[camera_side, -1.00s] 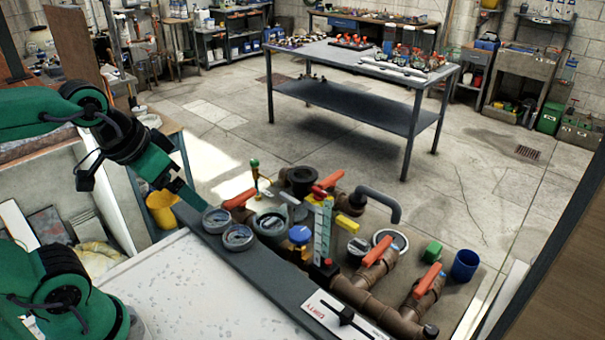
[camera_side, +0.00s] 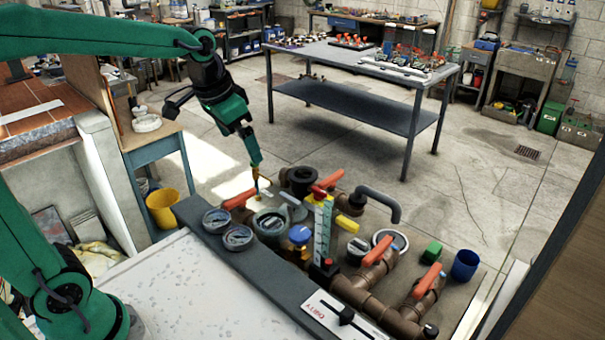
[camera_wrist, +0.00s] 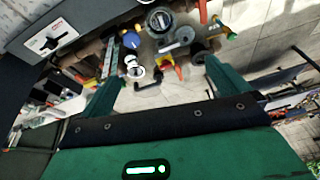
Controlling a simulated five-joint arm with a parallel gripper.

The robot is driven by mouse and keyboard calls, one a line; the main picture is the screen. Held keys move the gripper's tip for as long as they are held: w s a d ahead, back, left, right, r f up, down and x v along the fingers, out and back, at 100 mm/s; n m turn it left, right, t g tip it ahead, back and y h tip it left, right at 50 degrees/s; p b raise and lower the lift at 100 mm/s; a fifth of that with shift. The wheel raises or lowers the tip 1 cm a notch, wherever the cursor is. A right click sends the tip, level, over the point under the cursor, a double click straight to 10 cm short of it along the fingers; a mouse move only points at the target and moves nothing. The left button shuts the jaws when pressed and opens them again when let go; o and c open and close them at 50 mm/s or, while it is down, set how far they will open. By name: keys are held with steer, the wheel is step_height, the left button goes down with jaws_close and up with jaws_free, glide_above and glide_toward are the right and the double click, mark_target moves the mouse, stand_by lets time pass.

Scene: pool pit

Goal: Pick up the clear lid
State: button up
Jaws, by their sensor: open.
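I cannot tell for certain which piece is the clear lid. A round, clear-topped piece (camera_wrist: 160,19) shows at the top of the wrist view. My gripper (camera_side: 256,167) hangs pointing down, behind and above these pieces. In the wrist view my gripper (camera_wrist: 165,72) has its fingers spread wide, with nothing held between them.
Brown pipes with orange-handled valves (camera_side: 376,250) crowd the pit. A blue-topped piece (camera_side: 299,234), a tall ruled strip (camera_side: 322,232) and a bent grey pipe (camera_side: 381,200) rise among them. A white panel with a black lever (camera_side: 346,315) lies in front. The white counter (camera_side: 195,285) is clear.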

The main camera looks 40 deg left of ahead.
steer(key=w+a+f+m+g, duration=0.15)
steer(key=w+f, duration=0.25)
steer(key=w, duration=0.5)
steer(key=w+a+f, duration=0.2)
steer(key=w+f, duration=0.2)
steer(key=f, duration=0.3)
steer(key=w+a+f+m+g, duration=0.1)
steer(key=w+a+f, duration=0.1)
steer(key=w+f, duration=0.3)
steer(key=w+a+f+m+g, duration=0.1)
steer(key=w+a+f, duration=0.2)
steer(key=f, duration=0.8)
steer(key=shift+w, duration=1.05)
steer(key=shift+w+f, duration=0.1)
steer(key=shift+f, duration=0.5)
steer(key=shift+f, duration=0.15)
steer(key=shift+f, duration=1.2)
steer(key=shift+f, duration=0.1)
steer(key=shift+f, duration=2.45)
